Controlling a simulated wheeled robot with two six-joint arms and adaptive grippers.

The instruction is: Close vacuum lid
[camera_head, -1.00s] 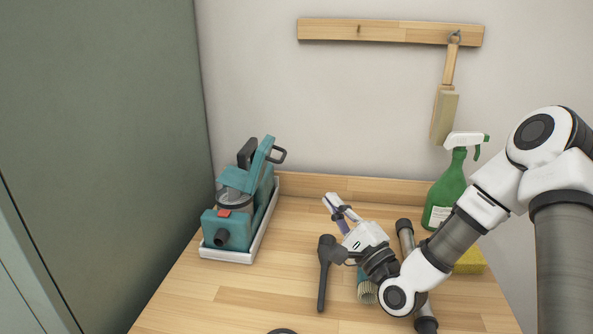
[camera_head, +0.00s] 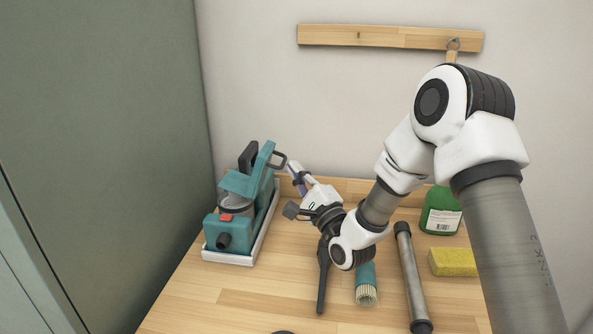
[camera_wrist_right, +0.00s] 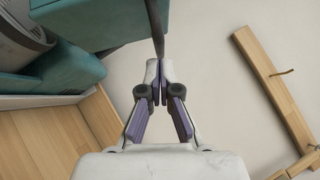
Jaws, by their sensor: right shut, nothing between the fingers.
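The teal vacuum (camera_head: 228,232) stands at the left of the wooden table in a white tray (camera_head: 227,258). Its teal lid (camera_head: 262,165) is raised and tilted, with a dark loop handle (camera_head: 281,160) on its right side. The clear bin (camera_head: 237,204) shows below it. My right gripper (camera_head: 294,170) is shut and empty, just right of the handle. In the right wrist view the fingertips (camera_wrist_right: 159,78) are together, and a dark bar, likely the handle (camera_wrist_right: 156,25), runs just beyond them. I cannot tell whether they touch. My left gripper is not in view.
A dark nozzle (camera_head: 323,275), a teal brush (camera_head: 366,285), a grey tube (camera_head: 410,280), a yellow sponge (camera_head: 452,262) and a green bottle (camera_head: 440,212) are on the table under or right of my arm. A wooden rail (camera_head: 375,36) is on the wall.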

